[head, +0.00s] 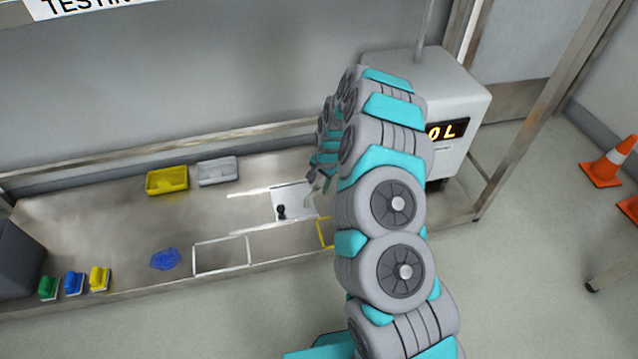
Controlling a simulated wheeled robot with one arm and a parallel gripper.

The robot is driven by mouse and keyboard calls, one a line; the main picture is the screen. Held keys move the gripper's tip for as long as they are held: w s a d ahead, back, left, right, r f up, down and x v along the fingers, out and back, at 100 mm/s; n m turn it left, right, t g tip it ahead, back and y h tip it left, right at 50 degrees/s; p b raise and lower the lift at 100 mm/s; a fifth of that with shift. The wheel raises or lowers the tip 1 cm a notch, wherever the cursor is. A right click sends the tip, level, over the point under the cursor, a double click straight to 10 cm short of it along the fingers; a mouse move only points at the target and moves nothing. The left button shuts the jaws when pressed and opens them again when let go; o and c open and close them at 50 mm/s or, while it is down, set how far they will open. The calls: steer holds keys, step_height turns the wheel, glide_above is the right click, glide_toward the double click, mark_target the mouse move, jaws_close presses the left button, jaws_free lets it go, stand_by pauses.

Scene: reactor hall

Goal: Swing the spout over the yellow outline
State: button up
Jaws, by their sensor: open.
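The yellow outline (325,233) lies on the bench near its front edge. Only its left part shows; my arm covers the rest. A white plate (293,199) with a small black knob (282,211) is on the bench just left of my gripper. I cannot tell whether it belongs to the spout; no spout shows clearly. My gripper (311,193) is open above the bench beside the plate's right side, partly hidden by my arm. I cannot tell whether it touches the plate.
A white machine (455,95) with a lit display stands at the right, partly behind my arm. A yellow tray (167,181), a grey tray (217,171), a white outline (221,255) and a blue piece (165,260) lie left. Coloured blocks (74,283) stand far left. Bare bench lies between.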

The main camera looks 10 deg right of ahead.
steer(key=shift+c, duration=0.2)
jaws_close()
stand_by(1.2)
